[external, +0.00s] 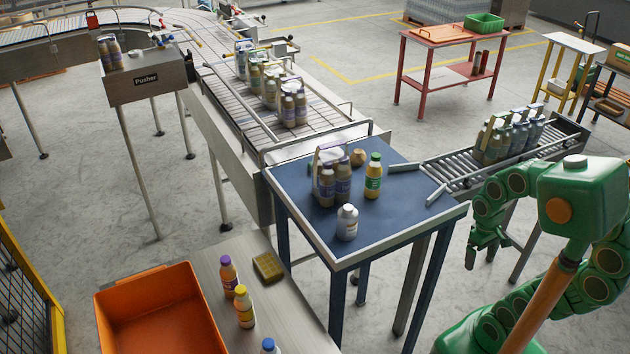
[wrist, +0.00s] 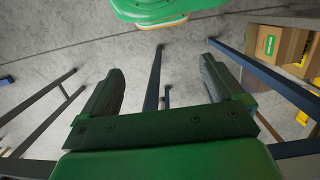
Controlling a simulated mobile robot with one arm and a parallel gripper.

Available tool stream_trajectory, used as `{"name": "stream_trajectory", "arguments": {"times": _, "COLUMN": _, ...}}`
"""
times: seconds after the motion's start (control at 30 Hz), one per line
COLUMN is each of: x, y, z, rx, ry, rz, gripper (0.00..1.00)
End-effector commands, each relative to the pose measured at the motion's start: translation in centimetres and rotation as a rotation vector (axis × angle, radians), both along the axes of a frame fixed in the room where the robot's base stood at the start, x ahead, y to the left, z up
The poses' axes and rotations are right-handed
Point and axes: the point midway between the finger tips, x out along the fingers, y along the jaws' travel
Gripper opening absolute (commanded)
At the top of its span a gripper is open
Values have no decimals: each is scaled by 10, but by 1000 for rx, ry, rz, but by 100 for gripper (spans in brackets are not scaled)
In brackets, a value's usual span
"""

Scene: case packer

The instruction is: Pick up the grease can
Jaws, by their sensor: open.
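No thing in view is clearly marked as the grease can, and I cannot tell which one it is. Two dark red-brown cylinders (external: 480,62) stand on the lower shelf of the red bench. My gripper (external: 485,258) hangs right of the blue table, pointing down, apart from everything. In the wrist view my gripper (wrist: 160,88) is open, with nothing between its fingers but floor and table legs beyond.
The blue table (external: 408,222) holds a bottle pack, a green-labelled bottle (external: 373,176), a white bottle (external: 347,222) and a brown roll (external: 358,157). A roller conveyor (external: 460,176) with packed bottles is behind my gripper. An orange bin (external: 160,312) is at lower left.

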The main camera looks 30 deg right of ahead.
Motion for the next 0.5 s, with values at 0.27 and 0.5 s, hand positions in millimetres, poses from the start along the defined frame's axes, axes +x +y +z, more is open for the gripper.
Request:
{"name": "stream_trajectory", "arguments": {"times": 0.27, "x": 2, "y": 0, "z": 46, "rx": 0, "ry": -6, "rz": 0, "gripper": 95}}
{"name": "stream_trajectory", "arguments": {"times": 0.5, "x": 1, "y": 0, "z": 93, "rx": 0, "ry": -3, "rz": 0, "gripper": 95}}
